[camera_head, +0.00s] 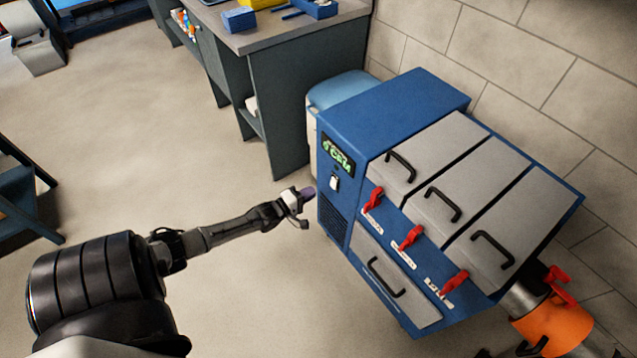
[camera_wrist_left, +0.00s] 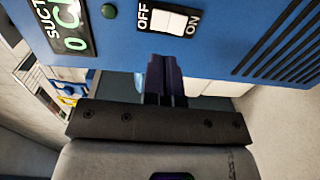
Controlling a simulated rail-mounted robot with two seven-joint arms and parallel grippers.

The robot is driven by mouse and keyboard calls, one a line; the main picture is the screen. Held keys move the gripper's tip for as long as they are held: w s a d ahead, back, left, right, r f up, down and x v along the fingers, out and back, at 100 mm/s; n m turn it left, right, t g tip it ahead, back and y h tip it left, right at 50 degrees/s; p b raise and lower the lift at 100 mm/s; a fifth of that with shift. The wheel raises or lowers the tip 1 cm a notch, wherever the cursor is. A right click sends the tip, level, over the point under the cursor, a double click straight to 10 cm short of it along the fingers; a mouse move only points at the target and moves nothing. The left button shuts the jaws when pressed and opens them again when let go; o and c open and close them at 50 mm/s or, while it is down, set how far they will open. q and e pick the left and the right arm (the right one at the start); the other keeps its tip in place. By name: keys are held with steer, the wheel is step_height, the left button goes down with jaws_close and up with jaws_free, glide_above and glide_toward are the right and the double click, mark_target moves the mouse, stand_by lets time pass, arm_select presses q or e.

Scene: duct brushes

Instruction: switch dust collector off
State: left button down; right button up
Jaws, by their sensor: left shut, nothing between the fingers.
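The dust collector (camera_head: 395,110) is a blue cabinet with grey lids on the right in the head view. Its white rocker switch (camera_head: 334,183) sits on the left side panel, below a dark display with green text (camera_head: 337,155). In the left wrist view the switch (camera_wrist_left: 168,21) lies between the words OFF and ON; I cannot tell which side is pressed. My left gripper (camera_head: 308,193) is shut and empty, just left of the panel and slightly below the switch. Its dark purple fingertips (camera_wrist_left: 163,62) point toward the panel just under the switch. My right gripper is not in view.
Red levers (camera_head: 410,238) and black handles line the cabinet's front. A vent grille (camera_wrist_left: 285,45) is beside the switch. An orange duct part (camera_head: 555,325) is at lower right. A workbench (camera_head: 310,85) stands behind. The floor to the left is mostly clear.

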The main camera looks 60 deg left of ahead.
arm_select(q)
steer(key=s+r+p, duration=0.1)
steer(key=s+p, duration=0.1)
steer(key=s, duration=0.4)
steer(key=shift+s+d, duration=0.2)
steer(key=shift+d, duration=0.1)
steer(key=shift+r, duration=0.1)
stand_by(0.4)
